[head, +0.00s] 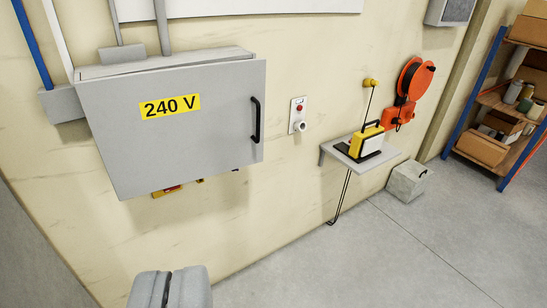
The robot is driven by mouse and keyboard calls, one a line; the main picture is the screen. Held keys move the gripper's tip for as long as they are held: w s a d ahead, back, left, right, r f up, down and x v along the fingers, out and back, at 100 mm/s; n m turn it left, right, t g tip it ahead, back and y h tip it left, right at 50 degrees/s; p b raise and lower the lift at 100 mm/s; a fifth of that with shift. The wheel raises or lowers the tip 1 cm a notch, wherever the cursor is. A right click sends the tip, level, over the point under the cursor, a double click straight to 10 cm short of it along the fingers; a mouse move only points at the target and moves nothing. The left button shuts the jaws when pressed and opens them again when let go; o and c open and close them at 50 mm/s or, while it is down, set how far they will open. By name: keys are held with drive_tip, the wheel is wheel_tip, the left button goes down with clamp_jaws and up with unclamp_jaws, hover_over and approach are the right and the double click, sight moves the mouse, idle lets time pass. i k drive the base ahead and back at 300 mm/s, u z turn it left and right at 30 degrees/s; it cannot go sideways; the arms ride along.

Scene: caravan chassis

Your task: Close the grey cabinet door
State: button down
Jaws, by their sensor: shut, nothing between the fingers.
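The grey cabinet door (180,140) fills the upper left of the head view. It has a yellow "240 V" label and a black vertical handle (256,120) near its right edge. The grey cabinet body (165,61) shows as a strip along the top, on the wall behind the door. The door's right edge reaches past the body's top corner, and the door looks ajar; how far is hard to tell. The inside is hidden. My gripper (167,286) is at the bottom edge, below the door and apart from it, shut and empty.
An orange cable reel (412,80) hangs above. A red-button switch box (298,114) is right of the door. A grey block (408,182) and loaded shelving (507,165) stand right. The floor (400,255) is clear.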

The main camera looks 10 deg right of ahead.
sight(155, 131)
drive_tip(key=i, duration=1.6)
drive_tip(key=u, duration=0.1)
